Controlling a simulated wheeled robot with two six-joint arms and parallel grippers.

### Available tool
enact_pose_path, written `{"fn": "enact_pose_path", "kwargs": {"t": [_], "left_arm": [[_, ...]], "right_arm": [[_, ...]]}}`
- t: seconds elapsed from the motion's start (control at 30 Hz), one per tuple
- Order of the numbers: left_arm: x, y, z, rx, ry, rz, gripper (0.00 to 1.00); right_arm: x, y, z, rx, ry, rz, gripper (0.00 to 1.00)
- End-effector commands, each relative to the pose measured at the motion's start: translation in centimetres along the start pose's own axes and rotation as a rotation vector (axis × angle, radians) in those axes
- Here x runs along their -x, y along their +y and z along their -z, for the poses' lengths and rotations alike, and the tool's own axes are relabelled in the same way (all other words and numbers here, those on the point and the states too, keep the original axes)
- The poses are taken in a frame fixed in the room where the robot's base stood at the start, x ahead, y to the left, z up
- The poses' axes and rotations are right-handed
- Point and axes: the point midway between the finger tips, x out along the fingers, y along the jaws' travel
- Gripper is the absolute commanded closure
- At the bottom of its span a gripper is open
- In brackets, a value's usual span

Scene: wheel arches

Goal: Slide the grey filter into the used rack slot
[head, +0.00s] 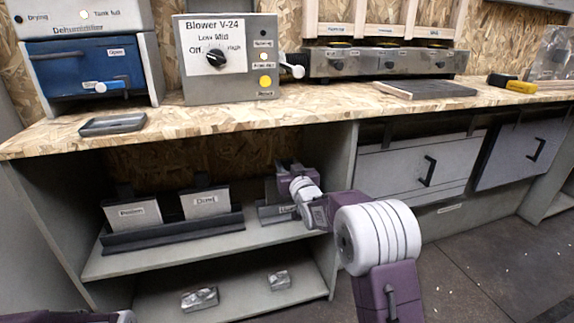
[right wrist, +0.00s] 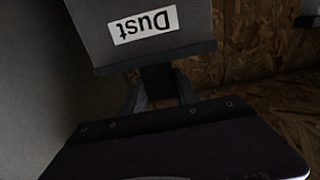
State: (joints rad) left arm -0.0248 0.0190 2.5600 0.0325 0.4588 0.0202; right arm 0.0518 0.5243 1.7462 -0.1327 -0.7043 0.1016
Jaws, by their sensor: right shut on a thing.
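My right gripper (head: 284,176) reaches into the shelf under the bench. It is shut on the dark top tab of the grey filter (right wrist: 125,45), whose "Dust" label appears upside down in the right wrist view. In the head view the grey filter (head: 271,190) is mostly hidden behind the gripper. It stands upright over a short dark rack (head: 270,215) at the shelf's right, whose label is partly covered by my arm. I cannot tell whether the filter's lower edge is inside the slot. My left gripper is out of view.
A longer dark rack (head: 170,238) to the left holds two pale filters, one labelled "Pollen" (head: 133,214), the other (head: 206,203) hard to read. The grey side panel (head: 338,190) stands close on the right. Crumpled silvery packets (head: 200,299) lie on the lower shelf.

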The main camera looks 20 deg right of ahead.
Motion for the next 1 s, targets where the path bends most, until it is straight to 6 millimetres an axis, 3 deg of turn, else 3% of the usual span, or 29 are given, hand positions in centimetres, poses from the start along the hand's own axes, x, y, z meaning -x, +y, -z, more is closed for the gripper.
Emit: {"fn": "enact_pose_path", "kwargs": {"t": [0.03, 0.1, 0.47, 0.87, 0.9, 1.0], "left_arm": [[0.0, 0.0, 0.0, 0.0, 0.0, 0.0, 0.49], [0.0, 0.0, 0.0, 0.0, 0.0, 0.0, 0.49], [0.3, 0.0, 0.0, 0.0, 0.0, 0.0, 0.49], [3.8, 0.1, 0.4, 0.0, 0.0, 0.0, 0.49], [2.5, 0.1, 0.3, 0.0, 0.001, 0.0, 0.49], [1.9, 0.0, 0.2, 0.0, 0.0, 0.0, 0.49]], "right_arm": [[0.0, 0.0, 0.1, 0.0, 0.001, 0.0, 0.56], [0.0, 0.0, 0.1, 0.0, 0.001, 0.0, 0.39], [0.3, 0.0, 0.1, 0.0, -0.001, 0.0, 0.39], [7.1, 0.0, 0.4, 0.0, -0.002, -0.001, 0.39], [7.7, 0.0, -0.3, 0.0, 0.002, -0.001, 0.39], [8.7, 0.0, -0.2, 0.0, 0.002, -0.001, 0.39]]}}
